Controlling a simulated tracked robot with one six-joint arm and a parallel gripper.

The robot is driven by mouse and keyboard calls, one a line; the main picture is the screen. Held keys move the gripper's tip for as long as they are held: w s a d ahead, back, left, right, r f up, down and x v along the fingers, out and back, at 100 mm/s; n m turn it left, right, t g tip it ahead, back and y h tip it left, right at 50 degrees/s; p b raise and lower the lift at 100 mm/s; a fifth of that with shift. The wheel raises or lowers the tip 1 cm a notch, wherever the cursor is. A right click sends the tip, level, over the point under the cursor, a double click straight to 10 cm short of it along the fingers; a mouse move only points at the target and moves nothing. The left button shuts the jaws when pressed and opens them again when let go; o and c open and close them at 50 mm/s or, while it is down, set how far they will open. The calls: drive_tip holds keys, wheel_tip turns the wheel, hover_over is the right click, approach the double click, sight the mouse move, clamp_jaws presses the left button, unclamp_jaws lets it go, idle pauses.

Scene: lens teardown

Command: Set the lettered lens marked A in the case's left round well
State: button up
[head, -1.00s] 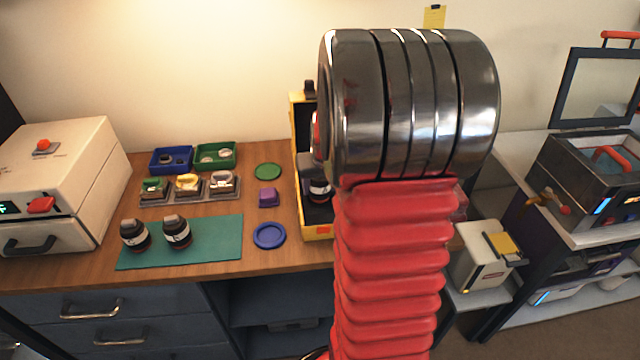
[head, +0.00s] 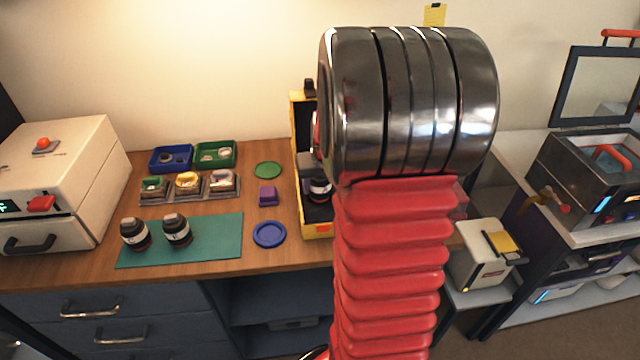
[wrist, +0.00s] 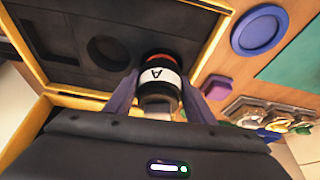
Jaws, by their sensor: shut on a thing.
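The lens marked A (wrist: 160,76) is a dark cylinder with a white band lettered A and a reddish ring. My gripper (wrist: 155,95) is shut on it, one finger on each side. The yellow-edged case (wrist: 62,92) is open, with dark foam inside. In the wrist view a round well (wrist: 108,52) lies beside the held lens, and a square recess (wrist: 47,38) lies farther left. The lens overlaps the case's edge in this view; its height above the foam is unclear. In the head view my arm hides most of the case (head: 318,231) and my gripper.
Two dark lenses (head: 135,234) (head: 177,230) stand on the teal mat (head: 205,252). A blue disc (head: 269,234), a purple block (head: 268,196) and a green disc (head: 268,170) lie left of the case. Blue (head: 171,170) and green (head: 233,164) trays stand behind.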

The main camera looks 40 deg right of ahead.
drive_tip(key=shift+f, duration=0.65)
drive_tip(key=o, duration=1.1)
drive_tip(key=shift+o, duration=0.6)
drive_tip(key=shift+f, duration=0.1)
drive_tip(key=shift+o, duration=0.4)
drive_tip(key=shift+r, duration=4.55)
